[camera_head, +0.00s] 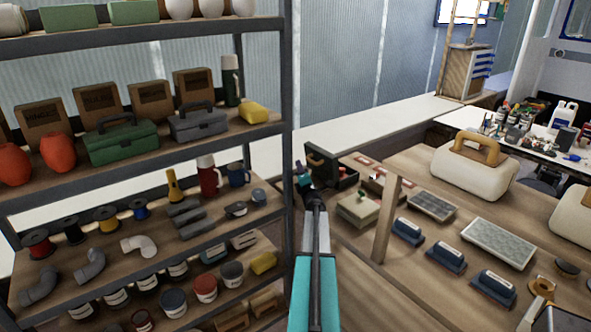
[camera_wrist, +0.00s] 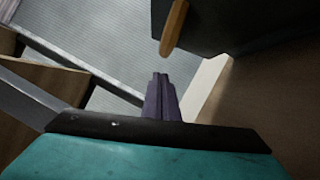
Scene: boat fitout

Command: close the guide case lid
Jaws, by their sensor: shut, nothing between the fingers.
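The guide case (camera_head: 346,178) is a dark case on the wooden bench beyond the shelf. Its lid (camera_head: 320,160) stands raised at the left, so the case is open. My gripper (camera_head: 301,172) is at the end of my outstretched arm, just left of the lid. In the wrist view, my gripper's fingers (camera_wrist: 160,88) are together with nothing between them. A dark panel with an orange-brown edge strip (camera_wrist: 174,27) hangs above and right of the fingertips, probably the lid. The fingers look apart from it. Part of the case is hidden behind the lid.
A tall shelf (camera_head: 289,120) with tools, spools and boxes stands close at the left. A wooden table (camera_head: 405,165) with cream cases and blue-based blocks is at the right. A pale box (camera_head: 357,208) sits in front of the guide case. A long white counter (camera_head: 345,128) runs behind.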

